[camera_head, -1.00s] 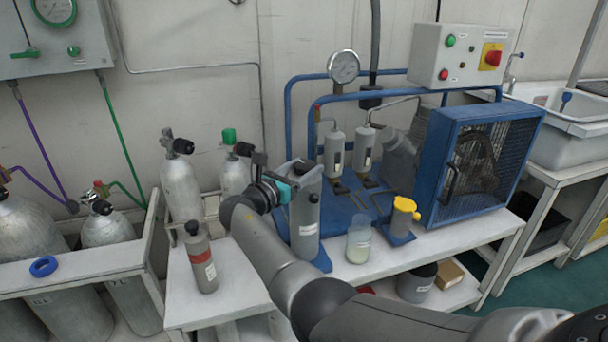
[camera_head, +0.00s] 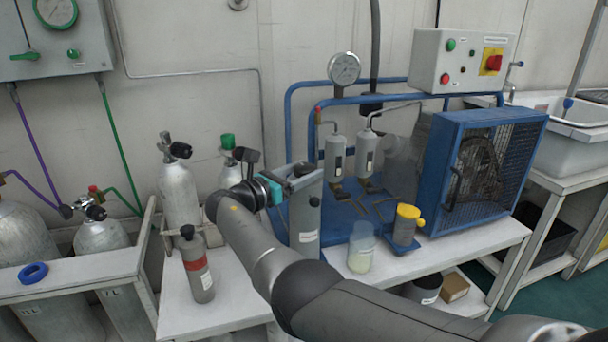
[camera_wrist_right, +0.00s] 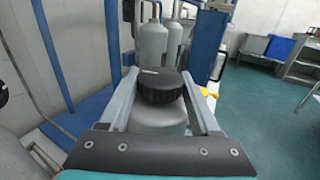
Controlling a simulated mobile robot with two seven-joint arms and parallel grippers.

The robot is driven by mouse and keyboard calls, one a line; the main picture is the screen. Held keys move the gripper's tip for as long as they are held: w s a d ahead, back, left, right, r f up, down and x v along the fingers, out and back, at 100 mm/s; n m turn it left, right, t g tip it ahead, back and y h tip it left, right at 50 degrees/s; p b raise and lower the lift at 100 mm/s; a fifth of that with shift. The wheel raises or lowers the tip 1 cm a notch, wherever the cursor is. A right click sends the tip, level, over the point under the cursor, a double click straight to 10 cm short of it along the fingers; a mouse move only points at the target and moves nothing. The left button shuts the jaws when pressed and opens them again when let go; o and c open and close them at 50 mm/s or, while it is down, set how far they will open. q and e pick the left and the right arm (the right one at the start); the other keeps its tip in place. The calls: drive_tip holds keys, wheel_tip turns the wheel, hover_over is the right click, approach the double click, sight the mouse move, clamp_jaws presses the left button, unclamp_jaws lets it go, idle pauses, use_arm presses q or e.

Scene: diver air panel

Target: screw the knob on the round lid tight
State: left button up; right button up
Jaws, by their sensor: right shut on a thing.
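A grey upright cylinder (camera_head: 306,222) stands on the bench at the left end of the blue compressor frame. In the right wrist view its round grey lid (camera_wrist_right: 160,116) carries a black ribbed knob (camera_wrist_right: 160,90). My right gripper (camera_head: 300,170) reaches the top of the cylinder from the left. In the right wrist view its two fingers (camera_wrist_right: 160,84) are on either side of the knob and shut on it. The knob sits over the lid; whether a gap is left under it I cannot tell. In the head view the gripper hides the knob. My left gripper is not in view.
A clear jar (camera_head: 361,250) and a yellow-topped container (camera_head: 407,225) stand right of the cylinder. A small red-banded bottle (camera_head: 197,265) and silver tanks (camera_head: 180,195) are on the left. The blue compressor (camera_head: 485,165) stands behind to the right.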

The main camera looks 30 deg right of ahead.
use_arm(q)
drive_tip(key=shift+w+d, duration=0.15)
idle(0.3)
use_arm(e)
drive_tip(key=o, duration=1.4)
drive_tip(key=shift+a, duration=0.1)
drive_tip(key=shift+s+a+r+p, duration=0.15)
drive_tip(key=shift+a+p, duration=0.15)
drive_tip(key=shift+a, duration=0.25)
drive_tip(key=p+v, duration=0.1)
drive_tip(key=v, duration=0.3)
drive_tip(key=shift+p, duration=0.35)
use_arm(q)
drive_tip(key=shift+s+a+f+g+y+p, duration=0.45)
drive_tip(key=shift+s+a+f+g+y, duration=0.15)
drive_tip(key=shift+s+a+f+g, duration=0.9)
use_arm(e)
approach(297, 174)
drive_tip(key=shift+v, duration=1.4)
